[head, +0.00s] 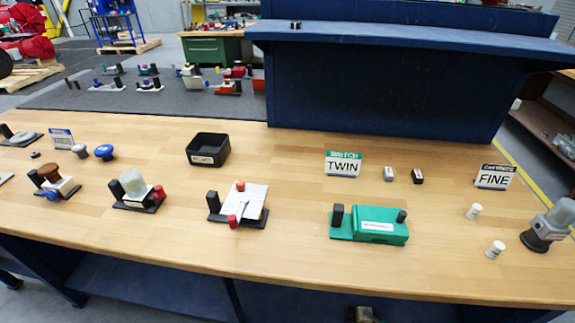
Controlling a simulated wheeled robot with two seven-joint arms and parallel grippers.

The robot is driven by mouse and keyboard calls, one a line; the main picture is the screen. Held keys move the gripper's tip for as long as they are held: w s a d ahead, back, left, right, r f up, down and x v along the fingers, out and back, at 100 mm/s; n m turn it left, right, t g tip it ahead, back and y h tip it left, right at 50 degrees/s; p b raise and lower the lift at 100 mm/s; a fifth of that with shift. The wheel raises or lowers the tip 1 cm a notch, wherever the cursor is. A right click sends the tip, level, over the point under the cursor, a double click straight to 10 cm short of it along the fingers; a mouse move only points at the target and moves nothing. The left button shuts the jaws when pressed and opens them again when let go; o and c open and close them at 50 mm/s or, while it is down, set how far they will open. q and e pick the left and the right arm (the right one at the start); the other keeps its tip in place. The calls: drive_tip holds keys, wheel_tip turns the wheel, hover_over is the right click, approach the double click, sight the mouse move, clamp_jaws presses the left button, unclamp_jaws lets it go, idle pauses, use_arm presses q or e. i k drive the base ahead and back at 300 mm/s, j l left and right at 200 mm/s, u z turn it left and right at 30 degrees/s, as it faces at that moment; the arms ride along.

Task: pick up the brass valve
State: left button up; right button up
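I cannot make out a brass valve for certain in the head view. A small dark and yellowish object (363,315) shows at the bottom edge, below the table front; it is cut off and too small to identify. Neither of my grippers is in view.
The wooden table (300,265) bears a green device (380,227), a white-topped device (250,200), a black bin (208,150), TWIN (343,165) and FINE (494,177) signs, white cylinders (474,211) and a grey-domed device (548,225). A blue shelf (400,85) stands behind. The front centre is bare.

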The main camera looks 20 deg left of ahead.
sight(254, 216)
drive_tip(key=j+u, duration=0.1)
drive_tip(key=u, duration=0.4)
drive_tip(key=j+u, duration=0.15)
drive_tip(key=u, duration=0.3)
drive_tip(key=i+j+z, duration=0.1)
drive_tip(key=j+z, duration=0.15)
drive_tip(key=i+j+z, duration=0.1)
drive_tip(key=j+z, duration=0.15)
drive_tip(key=j, duration=0.05)
